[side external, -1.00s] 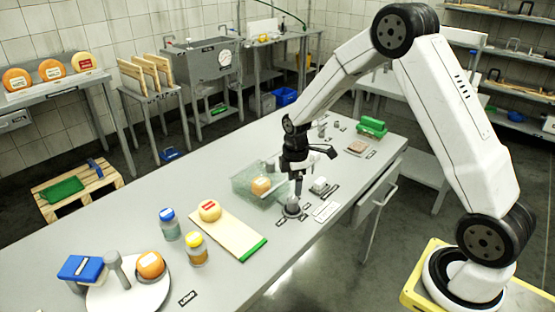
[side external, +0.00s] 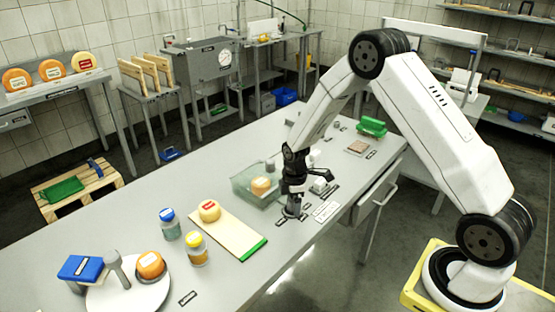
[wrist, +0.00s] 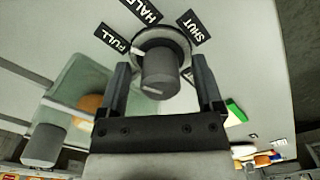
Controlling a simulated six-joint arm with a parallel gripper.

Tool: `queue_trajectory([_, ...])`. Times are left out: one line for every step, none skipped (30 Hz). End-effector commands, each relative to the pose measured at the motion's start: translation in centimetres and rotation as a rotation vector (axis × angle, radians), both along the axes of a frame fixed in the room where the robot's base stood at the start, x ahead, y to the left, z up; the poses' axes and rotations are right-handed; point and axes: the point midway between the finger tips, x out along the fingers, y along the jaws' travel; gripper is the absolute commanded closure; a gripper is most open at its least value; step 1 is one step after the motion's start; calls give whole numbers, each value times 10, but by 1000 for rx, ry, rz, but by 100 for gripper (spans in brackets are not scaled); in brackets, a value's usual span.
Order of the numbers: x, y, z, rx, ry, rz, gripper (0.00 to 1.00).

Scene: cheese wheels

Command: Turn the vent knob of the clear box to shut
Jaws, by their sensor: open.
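The grey round vent knob (wrist: 160,72) stands on a round base, with labels FULL, HALF and SHUT fanned around its far side in the wrist view. My gripper (wrist: 162,85) is open, with one finger on each side of the knob; contact is not clear. In the side view my gripper (side external: 292,210) points down at the knob and largely hides it. The clear box (side external: 243,184), with an orange cheese wheel (side external: 261,186) inside, is just left of my gripper.
A cutting board (side external: 228,232) with a cheese wheel and two jars (side external: 196,250) stand left of the box. Small items and label plates (side external: 326,209) lie close right of my gripper. A green object (side external: 371,128) sits at the far end.

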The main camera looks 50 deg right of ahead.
Motion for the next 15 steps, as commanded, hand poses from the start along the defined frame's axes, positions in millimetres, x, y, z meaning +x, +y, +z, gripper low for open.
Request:
queue_trajectory([0,0,-2,0,0,0,16])
queue_trajectory([0,0,-2,0,0,0,16])
queue_trajectory([0,0,-3,0,0,0,16])
queue_trajectory([0,0,-3,0,0,0,16])
queue_trajectory([0,0,-3,0,0,0,16])
queue_trajectory([0,0,-3,0,0,0,16])
queue_trajectory([0,0,-3,0,0,0,16])
queue_trajectory([0,0,-3,0,0,0,16])
queue_trajectory([0,0,-3,0,0,0,16])
queue_trajectory([0,0,-3,0,0,0,16])
queue_trajectory([0,0,-2,0,0,0,25])
queue_trajectory([0,0,-2,0,0,0,38])
queue_trajectory([0,0,-2,0,0,0,47])
queue_trajectory([0,0,-2,0,0,0,57])
queue_trajectory([0,0,-2,0,0,0,70])
